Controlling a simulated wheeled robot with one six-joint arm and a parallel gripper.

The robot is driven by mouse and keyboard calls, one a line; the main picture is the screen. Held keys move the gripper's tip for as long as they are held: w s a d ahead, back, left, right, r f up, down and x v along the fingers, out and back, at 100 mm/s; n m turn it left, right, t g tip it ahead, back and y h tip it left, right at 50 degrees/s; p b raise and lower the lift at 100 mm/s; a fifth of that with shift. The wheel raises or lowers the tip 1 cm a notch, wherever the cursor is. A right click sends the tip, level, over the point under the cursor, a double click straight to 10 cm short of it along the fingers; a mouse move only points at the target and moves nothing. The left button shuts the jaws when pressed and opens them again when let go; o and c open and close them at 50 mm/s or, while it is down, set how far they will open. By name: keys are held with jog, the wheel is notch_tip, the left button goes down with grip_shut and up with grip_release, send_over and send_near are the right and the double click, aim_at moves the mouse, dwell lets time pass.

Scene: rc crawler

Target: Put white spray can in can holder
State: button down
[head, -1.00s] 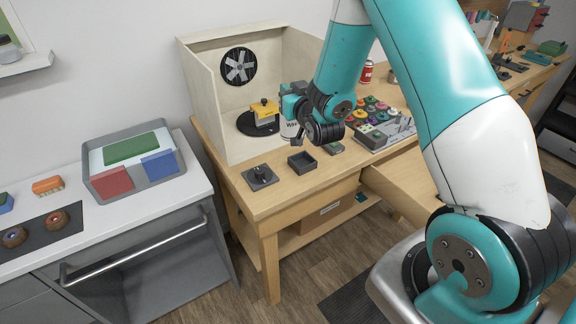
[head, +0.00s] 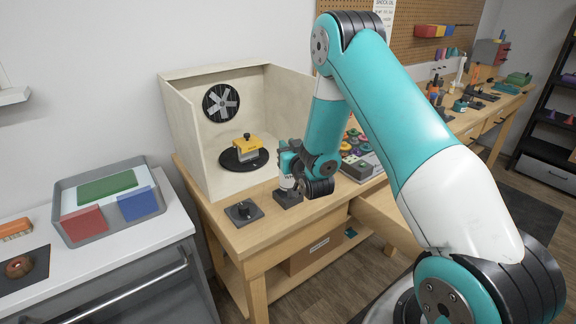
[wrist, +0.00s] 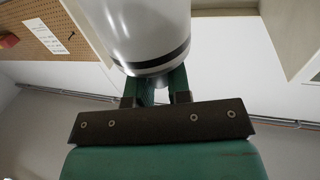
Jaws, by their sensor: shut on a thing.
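The white spray can (head: 287,183) is held upright by my gripper (head: 287,164). In the wrist view the white can (wrist: 148,30) with its dark band lies between the fingers of my gripper (wrist: 156,92). The can holder (head: 288,198), a small dark square box near the table's front edge, is right below the can. The can's lower end meets the holder in the head view; I cannot tell whether it is inside or just above. My gripper and wrist hide the upper part of the can.
A dark square plate with a knob (head: 243,212) sits left of the holder. The spray booth (head: 185,130) stands behind, with a yellow part (head: 246,148) on its black turntable. A grey tray of colored pots (head: 362,166) is to the right.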

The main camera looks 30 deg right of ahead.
send_over(286, 182)
jog(key=w+d, duration=0.2)
jog(key=shift+s+a+f+p, duration=0.1)
jog(key=shift+f+p, duration=0.15)
jog(key=shift+f, duration=0.95)
jog(key=shift+s+f+p, duration=0.1)
jog(key=shift+f+p, duration=0.1)
jog(key=shift+f, duration=0.95)
jog(key=c, duration=1.1)
grip_release()
jog(key=shift+f, duration=0.1)
